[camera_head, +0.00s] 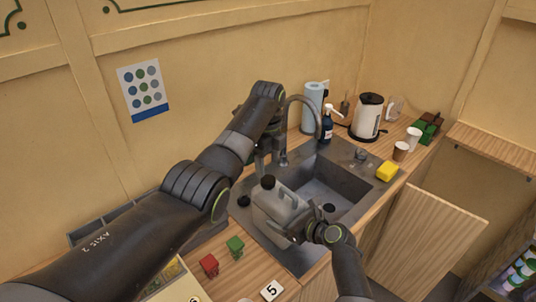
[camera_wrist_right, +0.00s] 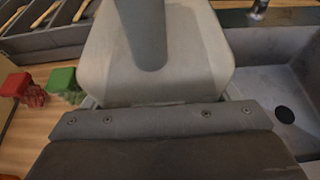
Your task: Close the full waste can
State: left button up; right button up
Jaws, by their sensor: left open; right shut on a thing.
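The waste can (camera_head: 280,212) is a pale grey canister with a handle, standing at the left part of the sink. A dark round top (camera_head: 268,182) shows at its neck; I cannot tell whether it is a cap or an open mouth. A small black round piece (camera_head: 244,200) lies on the sink's left rim. My left gripper (camera_head: 264,165) is open, pointing down just above and behind the can's neck. My right gripper (camera_head: 308,230) is shut on the can's handle. The can fills the middle of the right wrist view (camera_wrist_right: 100,60); its neck is out of that view.
The steel sink basin (camera_head: 325,190) lies right of the can, with a curved tap (camera_head: 305,99) behind. A soap bottle (camera_head: 327,127), kettle (camera_head: 368,115) and yellow sponge (camera_head: 387,171) stand farther right. Red (camera_head: 209,265) and green (camera_head: 235,246) pieces lie front left.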

aim_at(268, 179)
pick_arm(q)
jog(key=n, duration=0.3)
jog(key=shift+r, duration=0.1)
jog(key=n, duration=0.4)
jog(key=shift+r+n, duration=0.2)
jog(key=shift+n, duration=0.2)
jog(key=n, duration=0.6)
jog(key=shift+r, duration=0.2)
jog(key=n, duration=0.4)
jog(key=shift+r+n, duration=0.2)
jog(key=shift+n, duration=0.2)
jog(key=n, duration=0.3)
jog(key=shift+r, duration=0.1)
jog(key=n, duration=0.7)
jog(key=shift+w+r, duration=0.1)
jog(key=shift+r, duration=0.15)
jog(key=shift+f, duration=0.1)
jog(key=shift+f, duration=3.95)
